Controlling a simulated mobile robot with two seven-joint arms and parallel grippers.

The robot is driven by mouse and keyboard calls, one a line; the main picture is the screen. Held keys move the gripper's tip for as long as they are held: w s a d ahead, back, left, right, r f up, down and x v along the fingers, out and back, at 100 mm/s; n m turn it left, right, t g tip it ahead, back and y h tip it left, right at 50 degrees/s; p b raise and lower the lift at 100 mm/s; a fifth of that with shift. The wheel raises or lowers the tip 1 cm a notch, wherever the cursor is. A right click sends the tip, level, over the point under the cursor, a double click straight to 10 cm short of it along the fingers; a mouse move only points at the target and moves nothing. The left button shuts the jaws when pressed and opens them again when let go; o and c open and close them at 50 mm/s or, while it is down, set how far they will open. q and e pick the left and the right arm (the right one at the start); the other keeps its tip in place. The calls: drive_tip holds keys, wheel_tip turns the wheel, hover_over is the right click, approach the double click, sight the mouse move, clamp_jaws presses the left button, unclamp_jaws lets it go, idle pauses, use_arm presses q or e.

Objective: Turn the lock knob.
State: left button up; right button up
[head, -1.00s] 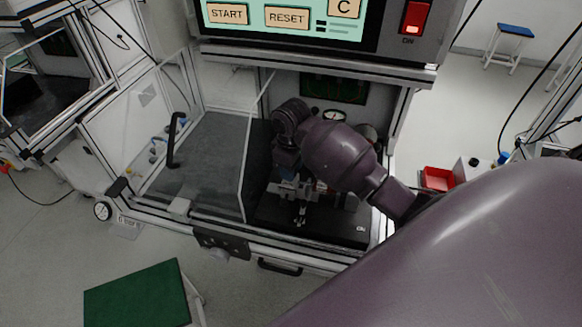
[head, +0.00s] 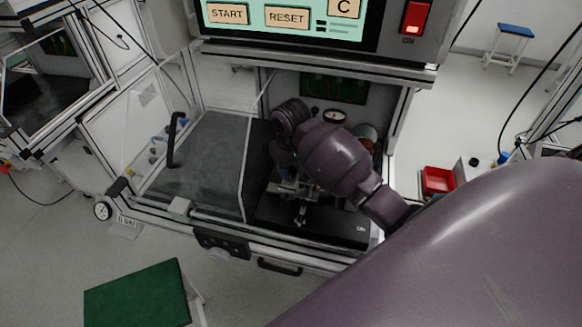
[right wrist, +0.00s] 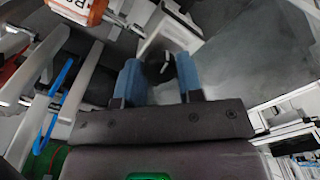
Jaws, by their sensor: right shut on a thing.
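The black lock knob (right wrist: 158,68) shows in the right wrist view, round and dark. My right gripper (right wrist: 159,72) has its two blue fingers on either side of the knob and is shut on it. In the head view my right arm reaches into the test bay from the right, and the right gripper (head: 293,187) is small, low and partly hidden by its own wrist. I cannot make out the knob clearly there, nor its turn angle. My left gripper is not in view.
A clear panel with a black handle (head: 175,140) stands left of the bay. Above hangs a screen (head: 285,18) with a red switch (head: 415,17). A gauge (head: 334,116) is behind.

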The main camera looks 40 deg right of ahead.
drive_tip(key=m, duration=0.5)
drive_tip(key=shift+m, duration=0.4)
drive_tip(key=m, duration=0.4)
drive_tip(key=shift+m, duration=0.4)
drive_tip(key=o, duration=0.9)
drive_tip(key=shift+r, duration=0.1)
